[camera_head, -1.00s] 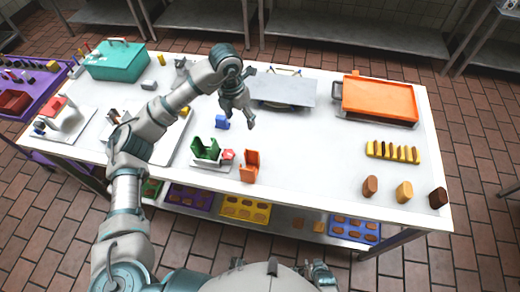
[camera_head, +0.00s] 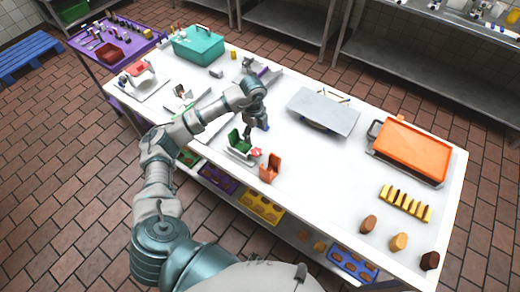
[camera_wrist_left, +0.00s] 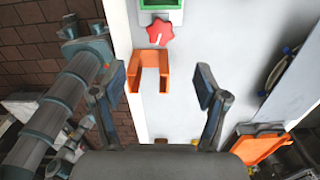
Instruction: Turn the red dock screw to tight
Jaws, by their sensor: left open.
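The red dock screw (camera_head: 256,152) is a small star-shaped knob at the front right of the green dock (camera_head: 238,143). In the left wrist view the red screw (camera_wrist_left: 160,32) lies at top centre, just below the green dock (camera_wrist_left: 160,4) on its pale base. My left gripper (camera_head: 255,130) hangs over the table close behind the dock, fingers down. In the wrist view its two fingers (camera_wrist_left: 158,88) are wide apart with nothing gripped, and the screw appears beyond them, apart from both. My right gripper is not in view.
An orange bracket (camera_head: 270,168) stands right beside the screw; it also shows in the wrist view (camera_wrist_left: 149,72). A blue block (camera_head: 266,127) is partly hidden by my gripper. A grey plate (camera_head: 323,112) and orange tray (camera_head: 412,150) lie right. The table's middle is clear.

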